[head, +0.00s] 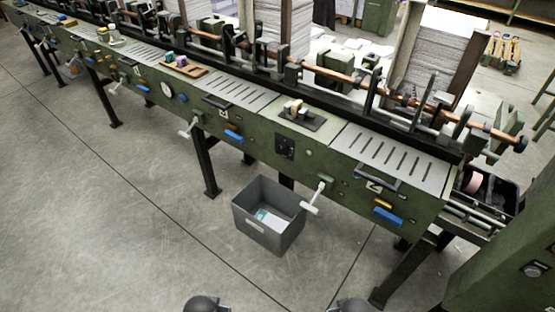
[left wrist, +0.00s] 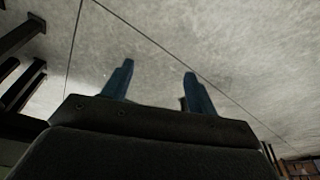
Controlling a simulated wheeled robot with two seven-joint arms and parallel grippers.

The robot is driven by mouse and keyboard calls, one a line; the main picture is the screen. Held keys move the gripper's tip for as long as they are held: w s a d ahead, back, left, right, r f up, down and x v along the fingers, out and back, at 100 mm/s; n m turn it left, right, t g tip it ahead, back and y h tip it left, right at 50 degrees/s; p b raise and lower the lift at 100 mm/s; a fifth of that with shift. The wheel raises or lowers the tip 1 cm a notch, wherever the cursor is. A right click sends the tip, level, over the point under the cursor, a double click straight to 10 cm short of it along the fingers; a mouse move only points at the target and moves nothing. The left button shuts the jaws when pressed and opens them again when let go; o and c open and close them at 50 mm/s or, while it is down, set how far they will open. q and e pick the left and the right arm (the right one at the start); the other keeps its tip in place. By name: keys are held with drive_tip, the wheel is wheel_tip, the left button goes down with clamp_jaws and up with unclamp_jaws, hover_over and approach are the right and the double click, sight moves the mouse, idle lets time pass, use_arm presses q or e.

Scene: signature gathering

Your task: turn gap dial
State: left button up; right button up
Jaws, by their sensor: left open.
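The long green machine (head: 265,150) runs diagonally across the head view. A white round dial face (head: 166,90) is on its front panel, left of centre, with a blue part (head: 182,98) beside it. A black square plate (head: 284,146) is on the panel further right; its details are too small to read. I cannot tell which of these is the gap dial. My left gripper (left wrist: 158,85) shows in the left wrist view with its two blue fingers apart and nothing between them. It points over bare floor, away from the panel. My right gripper is not in view.
A grey bin (head: 268,215) with papers in it stands on the floor below the panel. White crank handles (head: 314,197) and blue handles (head: 388,217) stick out from the front. Black legs (head: 206,165) support the machine. The concrete floor (head: 120,210) in front is clear.

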use_arm(q)
drive_tip(key=w+r+t+b, duration=0.15)
drive_tip(key=w+r, duration=0.25)
drive_tip(key=r, duration=0.5)
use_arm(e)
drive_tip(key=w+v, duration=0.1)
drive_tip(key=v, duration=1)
use_arm(q)
drive_tip(key=m+t+h, duration=0.8)
drive_tip(key=t+h, duration=0.5)
drive_tip(key=t, duration=0.1)
approach(281, 152)
drive_tip(key=r, duration=0.1)
drive_tip(key=p+x, duration=0.1)
drive_tip(key=x, duration=0.6)
drive_tip(key=shift+w+d+f+p, duration=0.1)
drive_tip(key=shift+w+f+p, duration=0.05)
drive_tip(key=shift+p, duration=0.2)
drive_tip(key=shift+w+d, duration=0.25)
drive_tip(key=shift+w, duration=0.1)
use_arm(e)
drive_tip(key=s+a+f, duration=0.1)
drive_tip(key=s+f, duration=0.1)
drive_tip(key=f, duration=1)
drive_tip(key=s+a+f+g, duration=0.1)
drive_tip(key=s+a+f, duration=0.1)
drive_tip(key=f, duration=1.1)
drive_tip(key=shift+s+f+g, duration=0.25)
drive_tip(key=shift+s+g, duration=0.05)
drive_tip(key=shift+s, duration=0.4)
